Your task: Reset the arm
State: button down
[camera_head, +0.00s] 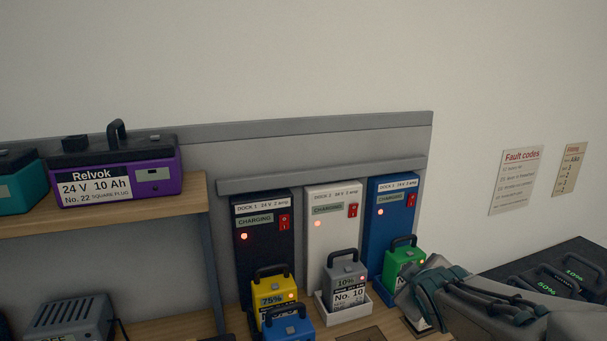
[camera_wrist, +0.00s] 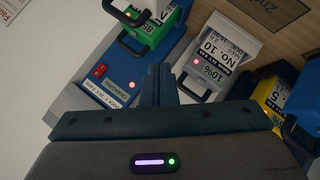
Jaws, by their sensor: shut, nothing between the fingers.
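My gripper (camera_wrist: 158,80) is shut and empty; its two dark fingers lie together in the wrist view. In the head view, my arm reaches in from the lower right, and its end is beside the green battery (camera_head: 401,262) at the blue dock (camera_head: 391,208). The wrist view also shows the green battery (camera_wrist: 150,22), the grey No. 10 battery (camera_wrist: 208,70) reading 10%, and the blue dock (camera_wrist: 118,68). The fingertips appear close to the grey and green batteries in the picture; I cannot tell whether they touch anything.
A black dock (camera_head: 264,225) and a white dock (camera_head: 331,215) stand left of the blue one. A yellow battery (camera_head: 273,289) and a blue battery (camera_head: 288,325) stand in front. A purple battery (camera_head: 115,172) is on the left shelf. Dark batteries (camera_head: 570,275) lie at right.

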jog(key=s+a+m+g+y+p, duration=0.1)
jog(key=s+a+m+g+p, duration=0.1)
jog(key=s, duration=0.6)
jog(key=s+a+m+g+y+p, duration=0.1)
jog(key=s+a+m+g+p, duration=0.1)
jog(key=s+a+m+g, duration=0.3)
jog(key=s+f+m+g, duration=0.1)
jog(key=s, duration=0.3)
jog(key=shift+p, duration=0.3)
jog(key=shift+s+a, duration=0.1)
